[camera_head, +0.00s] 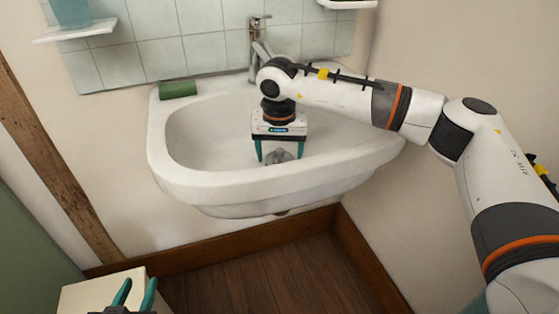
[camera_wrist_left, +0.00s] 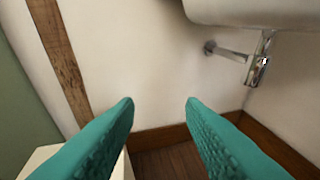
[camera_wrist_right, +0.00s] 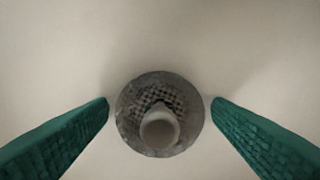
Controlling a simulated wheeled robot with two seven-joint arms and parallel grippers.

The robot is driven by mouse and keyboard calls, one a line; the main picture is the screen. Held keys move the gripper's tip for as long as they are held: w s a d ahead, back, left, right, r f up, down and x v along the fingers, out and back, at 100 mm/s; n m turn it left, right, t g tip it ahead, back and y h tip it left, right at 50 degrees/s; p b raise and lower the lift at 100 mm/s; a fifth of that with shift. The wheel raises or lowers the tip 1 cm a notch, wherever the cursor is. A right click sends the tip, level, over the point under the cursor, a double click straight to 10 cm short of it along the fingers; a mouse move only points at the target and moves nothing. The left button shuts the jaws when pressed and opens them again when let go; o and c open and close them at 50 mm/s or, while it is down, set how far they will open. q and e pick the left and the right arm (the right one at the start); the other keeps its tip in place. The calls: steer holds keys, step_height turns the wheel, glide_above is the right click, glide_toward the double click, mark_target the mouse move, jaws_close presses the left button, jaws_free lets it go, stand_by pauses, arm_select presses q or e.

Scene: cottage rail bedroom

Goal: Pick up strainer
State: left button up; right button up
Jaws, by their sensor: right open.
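The strainer (camera_wrist_right: 134,104) is a round grey metal disc with a mesh pattern and a raised pale knob at its centre. It lies in the white sink basin; in the head view it shows as a small grey shape (camera_head: 279,156). My right gripper (camera_head: 280,158) points down into the basin over the strainer, with its teal fingers open. In the right wrist view the fingers (camera_wrist_right: 160,100) are on either side of the strainer, apart from it. My left gripper (camera_head: 136,292) is low at the bottom left, open and empty, away from the sink.
The sink (camera_head: 180,187) has a raised rim around my right gripper. A chrome faucet (camera_head: 257,45) stands behind my right wrist. A green bar (camera_head: 177,89) lies on the rim's back left corner. A pale box-like surface (camera_head: 75,298) is beside my left gripper.

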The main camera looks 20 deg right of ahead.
mark_target(287, 158)
steer(key=c, duration=1)
steer(key=shift+r, duration=0.15)
